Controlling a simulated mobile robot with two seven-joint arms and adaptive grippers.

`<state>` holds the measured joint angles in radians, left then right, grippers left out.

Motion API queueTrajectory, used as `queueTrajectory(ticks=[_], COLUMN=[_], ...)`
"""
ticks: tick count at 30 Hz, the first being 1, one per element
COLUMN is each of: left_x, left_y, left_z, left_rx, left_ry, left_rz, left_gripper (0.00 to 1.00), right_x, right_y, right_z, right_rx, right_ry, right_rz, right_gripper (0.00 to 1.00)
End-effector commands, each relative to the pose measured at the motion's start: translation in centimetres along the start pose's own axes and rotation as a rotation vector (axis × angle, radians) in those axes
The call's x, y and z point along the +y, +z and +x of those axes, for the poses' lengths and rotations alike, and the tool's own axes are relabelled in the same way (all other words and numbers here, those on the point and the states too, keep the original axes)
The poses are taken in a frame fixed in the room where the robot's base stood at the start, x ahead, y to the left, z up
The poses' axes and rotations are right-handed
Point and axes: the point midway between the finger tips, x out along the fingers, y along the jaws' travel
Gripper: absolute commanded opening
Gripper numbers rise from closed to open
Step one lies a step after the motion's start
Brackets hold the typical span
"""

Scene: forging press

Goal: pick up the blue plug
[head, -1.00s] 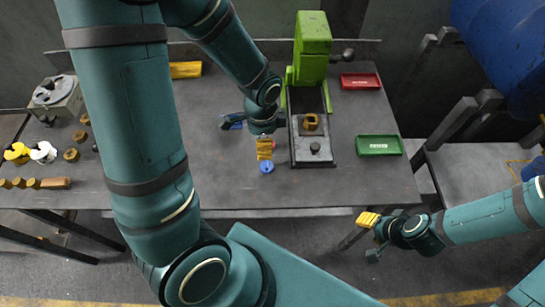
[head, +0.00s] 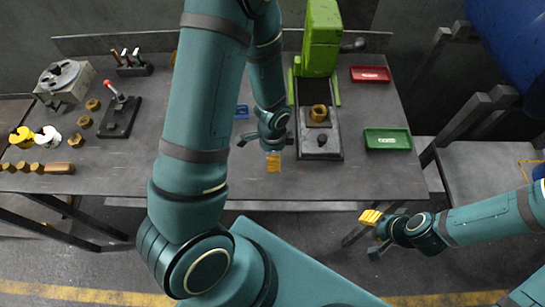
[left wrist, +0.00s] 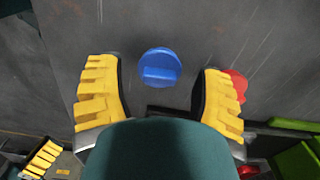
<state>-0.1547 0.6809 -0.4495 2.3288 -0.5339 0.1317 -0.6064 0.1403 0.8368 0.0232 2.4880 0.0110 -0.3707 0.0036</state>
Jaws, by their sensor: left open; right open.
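The blue plug (left wrist: 159,66) is a round blue disc with a raised grip bar, lying on the grey table in the left wrist view. It sits between the yellow fingers of my left gripper (left wrist: 160,95), slightly beyond them, with a gap on each side. A red plug (left wrist: 239,84) is partly hidden behind the right-hand finger. My right gripper (head: 370,217) is open and empty, off the table's front edge.
The green press (head: 320,40) stands right of my left gripper, with a brass nut (head: 319,113) on its base. A red tray (head: 370,74) and a green tray (head: 388,139) lie further right. A lever fixture (head: 119,117) stands on the left.

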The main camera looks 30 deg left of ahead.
Motion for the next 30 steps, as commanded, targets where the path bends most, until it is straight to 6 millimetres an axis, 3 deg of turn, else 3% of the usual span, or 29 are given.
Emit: queueTrajectory(ticks=[3,11,15,17,30], left_x=[0.01,-0.01,-0.01,0.0,-0.02], left_y=[0.05,0.01,0.0,0.0,-0.03], left_z=[0.92,1.01,1.0,1.0,0.61], left_rx=[-0.001,0.001,0.001,0.001,0.002], left_ry=[0.0,-0.001,-0.001,-0.001,-0.001], left_rz=[-0.001,-0.001,-0.001,-0.001,-0.001], left_gripper=[0.67,0.67,0.41,0.33,0.32], right_x=[0.06,0.04,0.04,0.04,0.02], right_y=[0.02,0.02,0.02,0.02,0.01], right_z=[0.17,0.15,0.15,0.15,0.07], right_rx=[0.0,0.0,0.0,0.0,0.0], right_ry=[0.0,0.0,0.0,0.0,0.0], right_rz=[0.0,0.0,0.0,0.0,0.0], right_gripper=[0.47,0.47,0.47,0.47,0.47])
